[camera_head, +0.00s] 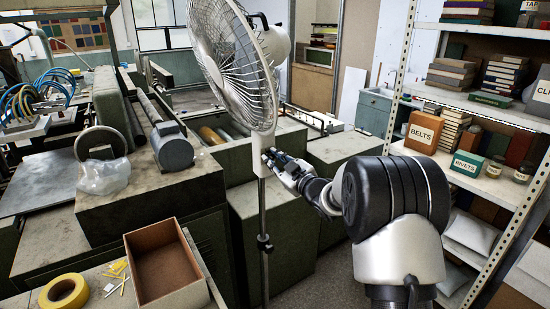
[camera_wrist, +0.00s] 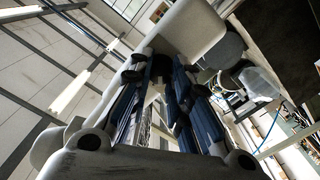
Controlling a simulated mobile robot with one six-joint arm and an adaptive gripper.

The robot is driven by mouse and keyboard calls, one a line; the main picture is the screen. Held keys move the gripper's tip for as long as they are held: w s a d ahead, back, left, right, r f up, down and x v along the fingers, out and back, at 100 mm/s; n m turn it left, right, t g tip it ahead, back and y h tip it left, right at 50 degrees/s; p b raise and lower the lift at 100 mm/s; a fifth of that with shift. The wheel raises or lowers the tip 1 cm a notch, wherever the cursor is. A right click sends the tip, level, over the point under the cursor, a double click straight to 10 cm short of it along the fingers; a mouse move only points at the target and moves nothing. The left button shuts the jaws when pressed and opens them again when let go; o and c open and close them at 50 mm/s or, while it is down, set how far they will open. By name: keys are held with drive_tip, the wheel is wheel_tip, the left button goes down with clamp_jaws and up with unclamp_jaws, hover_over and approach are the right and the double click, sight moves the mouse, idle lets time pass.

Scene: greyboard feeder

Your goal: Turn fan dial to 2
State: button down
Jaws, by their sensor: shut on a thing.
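A white standing fan (camera_head: 232,62) with a wire cage stands in the middle of the head view, on a thin dark pole. Its pale control housing (camera_head: 264,142) is below the head. My gripper (camera_head: 268,158) reaches in from the right, its fingertips against this housing. In the wrist view my gripper (camera_wrist: 160,72) has its dark fingers on both sides of a small part in front of the pale housing (camera_wrist: 188,32). The gripper is shut on this part, the fan dial by its place. The dial's face and number marks are hidden, so I cannot tell its setting.
An open brown box (camera_head: 168,262) and a yellow tape roll (camera_head: 63,291) lie at the front left. Grey-green machinery (camera_head: 150,190) stands behind and left of the fan pole. A shelf rack (camera_head: 470,181) with bins and books stands on the right.

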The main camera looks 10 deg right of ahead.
drive_tip(key=m+p, duration=0.1)
drive_tip(key=m, duration=0.1)
drive_tip(key=m+p, duration=0.1)
drive_tip(key=m, duration=0.1)
drive_tip(key=m+p, duration=0.1)
drive_tip(key=m, duration=0.1)
drive_tip(key=shift+r, duration=0.3)
drive_tip(key=m+p, duration=0.3)
drive_tip(key=m, duration=0.3)
drive_tip(key=shift+m, duration=0.4)
drive_tip(key=shift+d, duration=0.1)
drive_tip(key=c, duration=1.8)
unclamp_jaws()
drive_tip(key=o, duration=0.4)
drive_tip(key=shift+f, duration=0.2)
drive_tip(key=shift+c, duration=0.2)
drive_tip(key=v, duration=1.2)
